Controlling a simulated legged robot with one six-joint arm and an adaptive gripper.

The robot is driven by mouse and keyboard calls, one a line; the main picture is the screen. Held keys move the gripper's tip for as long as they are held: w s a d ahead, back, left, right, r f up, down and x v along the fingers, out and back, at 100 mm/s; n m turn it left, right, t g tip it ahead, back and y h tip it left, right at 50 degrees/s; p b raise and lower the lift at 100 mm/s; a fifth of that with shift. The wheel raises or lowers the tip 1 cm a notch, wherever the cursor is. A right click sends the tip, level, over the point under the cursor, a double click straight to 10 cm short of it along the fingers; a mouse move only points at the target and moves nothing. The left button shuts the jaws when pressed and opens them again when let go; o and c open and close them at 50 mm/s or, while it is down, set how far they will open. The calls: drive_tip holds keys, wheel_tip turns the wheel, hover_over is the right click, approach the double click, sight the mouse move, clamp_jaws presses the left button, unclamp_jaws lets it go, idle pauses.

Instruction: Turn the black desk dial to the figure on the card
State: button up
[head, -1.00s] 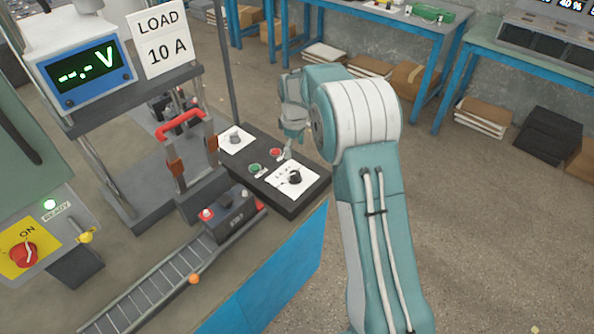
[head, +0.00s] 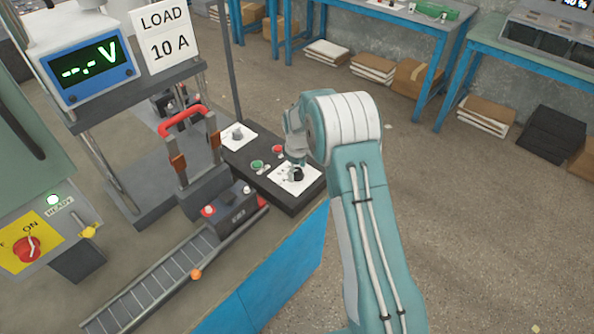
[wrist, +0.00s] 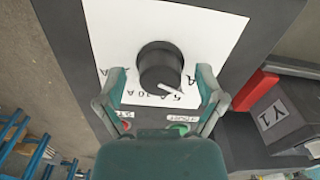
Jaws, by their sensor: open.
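The black dial (wrist: 160,66) sits on a white scale plate (wrist: 215,30), and it also shows in the head view (head: 298,175). A white pointer mark on the dial slants to the lower right in the wrist view, near lettering that seems to read 5 A; a 10 A mark lies left of it. The card (head: 163,40) reads LOAD 10 A. My gripper (wrist: 159,72) is open, with one finger on each side of the dial. Gaps show between fingers and dial in the wrist view; height above the plate is unclear.
The dark desk panel (head: 290,200) also bears a green button (head: 257,165), a red button (head: 278,149) and a second knob (head: 238,134). A battery (head: 235,206) on the roller track and a red-handled frame (head: 182,122) stand left of the panel.

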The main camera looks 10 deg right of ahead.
drive_tip(key=c, duration=1.1)
drive_tip(key=shift+c, duration=0.2)
drive_tip(key=m, duration=0.4)
drive_tip(key=shift+f+m, duration=0.1)
drive_tip(key=shift+m, duration=0.3)
drive_tip(key=m, duration=0.4)
drive_tip(key=shift+s+m, duration=0.1)
drive_tip(key=shift+m, duration=0.2)
drive_tip(key=m, duration=0.4)
drive_tip(key=shift+a, duration=0.1)
drive_tip(key=shift+m, duration=2.1)
